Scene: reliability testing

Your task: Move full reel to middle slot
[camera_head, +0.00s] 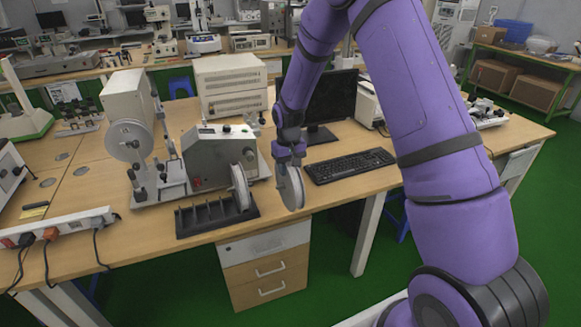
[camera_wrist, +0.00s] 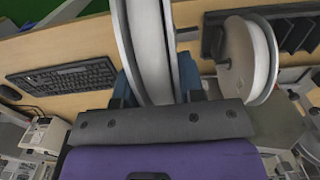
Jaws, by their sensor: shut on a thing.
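My purple gripper (camera_head: 290,158) is shut on a pale grey-white reel (camera_head: 291,187) and holds it upright near the table's front edge, right of the rack. In the wrist view the held reel (camera_wrist: 147,45) fills the space between the fingers, and its rim looks filled between the flanges. The black slotted rack (camera_head: 192,226) lies at the table's front edge. A second white reel (camera_head: 240,187) stands upright at the rack's right end; it also shows in the wrist view (camera_wrist: 240,62). The rack's middle and left slots look empty.
A grey machine (camera_head: 218,160) stands behind the rack, and a reel winder (camera_head: 130,140) is to its left. A keyboard (camera_head: 349,165) and a monitor (camera_head: 330,100) are right of the held reel. A power strip (camera_head: 60,226) lies at the left front.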

